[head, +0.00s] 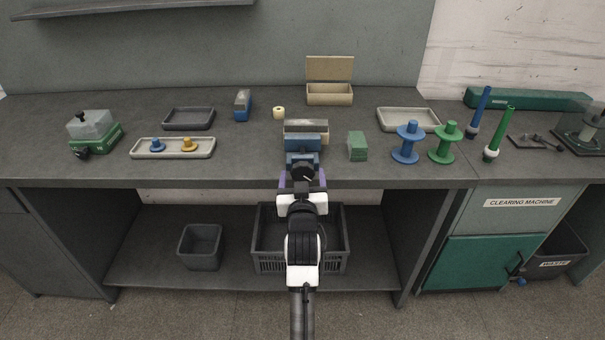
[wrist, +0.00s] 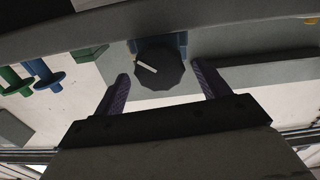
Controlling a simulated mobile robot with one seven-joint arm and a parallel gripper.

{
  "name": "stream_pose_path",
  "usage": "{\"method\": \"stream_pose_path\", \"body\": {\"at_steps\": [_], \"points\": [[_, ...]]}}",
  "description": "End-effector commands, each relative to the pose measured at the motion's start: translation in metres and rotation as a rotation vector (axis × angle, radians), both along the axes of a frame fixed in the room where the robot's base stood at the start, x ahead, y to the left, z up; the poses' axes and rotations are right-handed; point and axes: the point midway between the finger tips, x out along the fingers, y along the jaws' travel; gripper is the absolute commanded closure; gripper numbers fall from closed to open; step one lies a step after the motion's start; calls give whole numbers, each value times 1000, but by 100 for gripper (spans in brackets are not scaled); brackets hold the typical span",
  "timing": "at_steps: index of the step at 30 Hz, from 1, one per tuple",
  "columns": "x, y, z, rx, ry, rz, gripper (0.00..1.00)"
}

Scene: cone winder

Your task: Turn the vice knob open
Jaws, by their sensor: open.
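The vice (head: 303,143) is blue with grey jaws and stands at the bench's front edge, in the middle of the head view. Its dark round knob (wrist: 160,70) has a pale pointer line and faces my wrist camera; in the head view the knob (head: 303,172) shows just above my gripper. My gripper (head: 303,182) is open, with its two purple fingers pointing at the vice. In the wrist view the fingers of my gripper (wrist: 162,85) stand on either side of the knob, with a gap on each side. Whether the fingertips reach the knob's depth is unclear.
A green block (head: 357,146) stands right of the vice, with blue (head: 408,142) and green spools (head: 445,142) beyond. A tray (head: 173,148) with two small pegs lies left. An open tan box (head: 330,93) is behind. A crate (head: 264,262) sits on the shelf below.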

Motion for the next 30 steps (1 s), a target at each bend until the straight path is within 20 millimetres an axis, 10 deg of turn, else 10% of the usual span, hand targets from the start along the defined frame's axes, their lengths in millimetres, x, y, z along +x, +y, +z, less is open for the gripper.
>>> {"method": "stream_pose_path", "body": {"at_steps": [11, 22, 30], "points": [[7, 0, -1, 0, 1, 0, 25], [7, 0, 0, 0, 0, 0, 70], [7, 0, 0, -30, 0, 0, 70]]}}
